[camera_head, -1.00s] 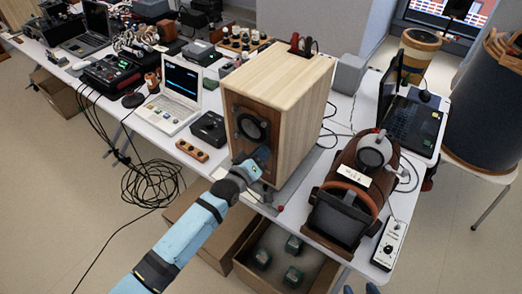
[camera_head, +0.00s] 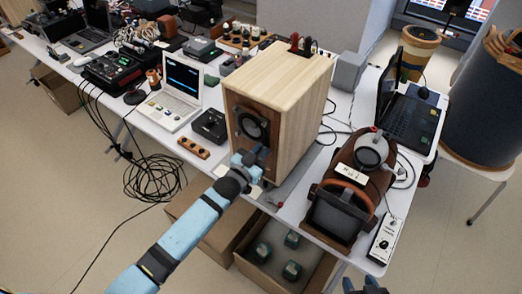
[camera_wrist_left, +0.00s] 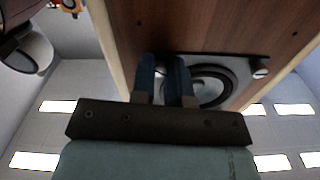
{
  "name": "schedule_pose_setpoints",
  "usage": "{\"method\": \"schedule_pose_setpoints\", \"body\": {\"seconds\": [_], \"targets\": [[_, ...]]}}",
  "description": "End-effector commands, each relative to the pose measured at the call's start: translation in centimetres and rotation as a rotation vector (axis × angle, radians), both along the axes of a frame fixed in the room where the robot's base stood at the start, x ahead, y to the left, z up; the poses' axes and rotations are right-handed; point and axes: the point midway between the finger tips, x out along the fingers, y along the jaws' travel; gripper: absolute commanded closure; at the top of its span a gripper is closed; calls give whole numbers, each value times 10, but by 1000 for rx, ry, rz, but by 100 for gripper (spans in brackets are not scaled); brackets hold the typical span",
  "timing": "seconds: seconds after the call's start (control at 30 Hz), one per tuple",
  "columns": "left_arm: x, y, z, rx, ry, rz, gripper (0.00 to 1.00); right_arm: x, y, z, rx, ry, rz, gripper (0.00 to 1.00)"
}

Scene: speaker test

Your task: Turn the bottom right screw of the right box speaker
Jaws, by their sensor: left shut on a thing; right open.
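The box speaker (camera_head: 285,85), with pale wood sides and a dark brown front, stands upright on the white table in the head view. My left gripper (camera_head: 252,157) is at the lower right of the round driver on its front. In the left wrist view, which looks upside down, my left gripper (camera_wrist_left: 163,62) is shut at one corner of the driver's plate (camera_wrist_left: 225,62). It is shut on the bottom right screw, which its fingers hide. Another screw (camera_wrist_left: 260,68) shows at the neighbouring corner. My right gripper (camera_head: 362,286) is open and empty at the bottom edge.
A brown device with a dark screen (camera_head: 340,216) stands right of the speaker, with a small white box (camera_head: 386,240) beside it. A white laptop (camera_head: 170,103) and a black box (camera_head: 210,125) are to the left. An open carton (camera_head: 318,270) sits below the table edge.

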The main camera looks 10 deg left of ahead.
Motion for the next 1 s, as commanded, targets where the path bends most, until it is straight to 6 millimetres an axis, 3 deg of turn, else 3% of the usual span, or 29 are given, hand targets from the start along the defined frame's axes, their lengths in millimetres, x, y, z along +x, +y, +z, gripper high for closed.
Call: {"method": "schedule_pose_setpoints", "body": {"seconds": [0.37,1.0], "targets": [[0,0,0,328,-135,1,100,1,0,4,1,-5,0,47],[0,0,-1,839,-344,0,100,0,0,-7,1,0,1,47]]}}
